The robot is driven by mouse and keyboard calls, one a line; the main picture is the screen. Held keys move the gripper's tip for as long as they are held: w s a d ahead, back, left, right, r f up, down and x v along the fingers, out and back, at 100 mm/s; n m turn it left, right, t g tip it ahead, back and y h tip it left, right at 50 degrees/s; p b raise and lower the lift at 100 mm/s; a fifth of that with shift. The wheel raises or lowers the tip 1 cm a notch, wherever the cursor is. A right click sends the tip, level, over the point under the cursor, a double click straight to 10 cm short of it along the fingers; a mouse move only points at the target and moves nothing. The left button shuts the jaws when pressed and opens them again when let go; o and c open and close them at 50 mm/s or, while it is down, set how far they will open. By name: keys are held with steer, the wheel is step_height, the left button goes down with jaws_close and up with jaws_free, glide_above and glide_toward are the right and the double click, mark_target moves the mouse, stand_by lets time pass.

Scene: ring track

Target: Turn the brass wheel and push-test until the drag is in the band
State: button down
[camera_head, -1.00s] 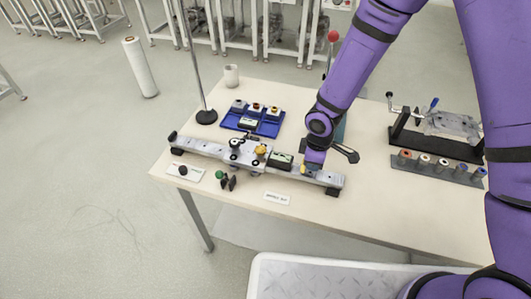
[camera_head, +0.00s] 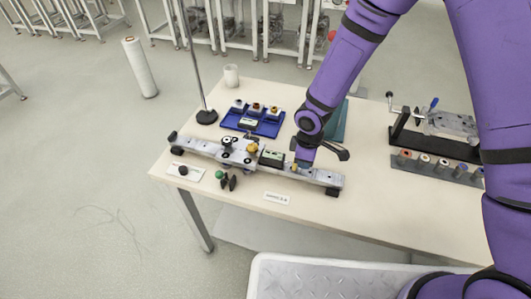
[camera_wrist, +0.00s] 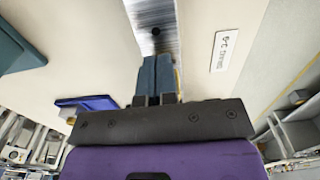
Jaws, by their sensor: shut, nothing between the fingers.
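A carriage (camera_head: 238,152) with dark knobs and a brass wheel (camera_head: 252,147) on top sits on a long grey rail (camera_head: 325,178). A dark green box with a pale face (camera_head: 272,157) is at the carriage's right end. My gripper (camera_head: 298,170) points down at the rail just right of this box, away from the brass wheel. A small yellow piece shows beside the fingertips; whether they touch it is unclear. In the wrist view the closed fingers (camera_wrist: 157,76) are over the rail (camera_wrist: 155,25). The carriage is outside that view.
A blue tray (camera_head: 234,127) with small parts lies behind the rail, near a stand (camera_head: 207,117) and a cup (camera_head: 231,76). A white label (camera_head: 277,198) lies in front. A vise-like fixture (camera_head: 450,122) and a rack of rollers (camera_head: 435,170) stand at right.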

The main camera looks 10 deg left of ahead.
mark_target(279, 156)
steer(key=shift+w+a, duration=0.25)
steer(key=shift+a, duration=1.05)
steer(key=shift+w+a, duration=0.25)
steer(key=shift+a, duration=1)
steer(key=shift+w+a, duration=0.25)
steer(key=shift+a, duration=1.05)
steer(key=shift+s+d+r, duration=0.15)
steer(key=shift+d+r, duration=0.35)
steer(key=shift+d, duration=0.25)
steer(key=shift+s+d+r, duration=0.15)
steer(key=shift+d+r, duration=0.35)
steer(key=shift+d, duration=0.25)
steer(key=shift+r, duration=0.1)
step_height(279, 156, up, 7)
